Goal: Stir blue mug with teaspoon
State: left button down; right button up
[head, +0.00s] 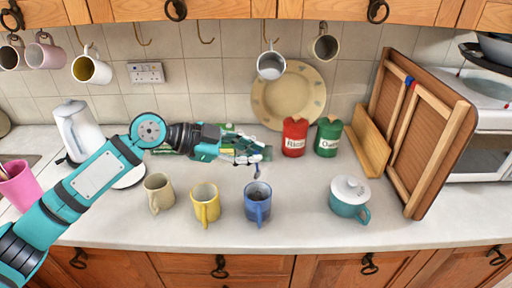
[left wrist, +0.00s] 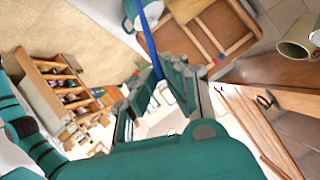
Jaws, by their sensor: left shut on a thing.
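The blue mug (head: 257,207) stands upright on the counter, with dark contents showing inside and its handle facing me. My left gripper (head: 263,154) reaches in from the left and is just above and behind the mug's rim. It is shut on the teaspoon, whose blue handle (left wrist: 150,42) shows between the fingers in the left wrist view. In the head view a short piece of the teaspoon (head: 258,173) hangs below the fingers over the mug. I cannot tell whether its tip is inside the mug. My right gripper is not in view.
A yellow mug (head: 205,204) and a beige mug (head: 158,193) stand left of the blue mug. A teal lidded pot (head: 349,198) stands to the right. Red (head: 294,138) and green (head: 328,137) canisters stand behind. The counter between the blue mug and the pot is clear.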

pick_arm(q)
notch_tip(320, 180, down, 13)
jog(key=b, duration=0.9)
jog(key=shift+w+d+r, duration=0.2)
jog(key=shift+w, duration=0.2)
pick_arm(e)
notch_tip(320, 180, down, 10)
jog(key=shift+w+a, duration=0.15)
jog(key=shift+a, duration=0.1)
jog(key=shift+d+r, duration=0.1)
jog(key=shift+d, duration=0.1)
